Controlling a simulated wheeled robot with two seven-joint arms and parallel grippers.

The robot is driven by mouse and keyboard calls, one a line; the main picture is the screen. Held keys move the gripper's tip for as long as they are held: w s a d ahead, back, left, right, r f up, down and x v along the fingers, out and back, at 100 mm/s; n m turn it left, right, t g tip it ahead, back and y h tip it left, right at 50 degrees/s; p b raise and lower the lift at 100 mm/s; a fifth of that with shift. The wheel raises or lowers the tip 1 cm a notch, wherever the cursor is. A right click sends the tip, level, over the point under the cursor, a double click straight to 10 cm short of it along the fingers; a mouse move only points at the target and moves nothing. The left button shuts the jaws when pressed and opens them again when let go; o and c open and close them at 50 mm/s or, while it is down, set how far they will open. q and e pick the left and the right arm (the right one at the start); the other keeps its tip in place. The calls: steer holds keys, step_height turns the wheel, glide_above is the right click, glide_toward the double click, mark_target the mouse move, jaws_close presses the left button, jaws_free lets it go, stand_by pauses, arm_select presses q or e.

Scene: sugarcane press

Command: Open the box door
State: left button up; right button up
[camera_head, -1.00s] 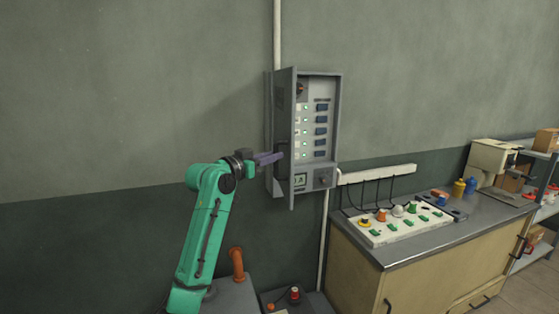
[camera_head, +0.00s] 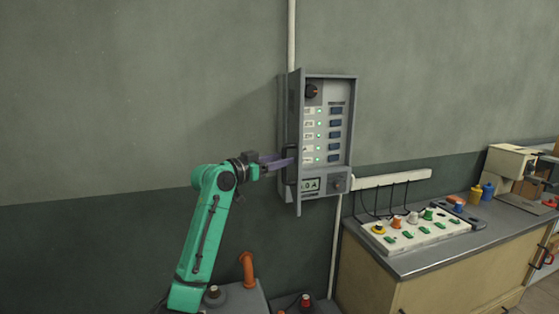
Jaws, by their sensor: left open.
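The grey electrical box (camera_head: 343,90) hangs on the wall, right of the middle. Its door (camera_head: 297,100) is hinged on the left and stands swung out, seen nearly edge-on. The inside shows a dark knob, a column of blue switches with green lights, and a small display. My left gripper (camera_head: 281,161) is open, with its purple fingers at the outer left face of the door, by the dark handle. Whether the fingers touch the door or handle cannot be told. My right gripper is not in view.
A workbench (camera_head: 420,255) stands at the lower right, with a white board (camera_head: 415,234) of coloured buttons and blue and yellow containers. A white conduit (camera_head: 391,180) runs above it. The wall at left is bare.

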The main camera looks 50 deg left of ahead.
arm_select(q)
steer(key=shift+s+d, duration=0.2)
steer(key=shift+d, duration=0.1)
steer(key=s+b, duration=0.7)
steer(key=s, duration=0.7)
steer(key=shift+s, duration=0.3)
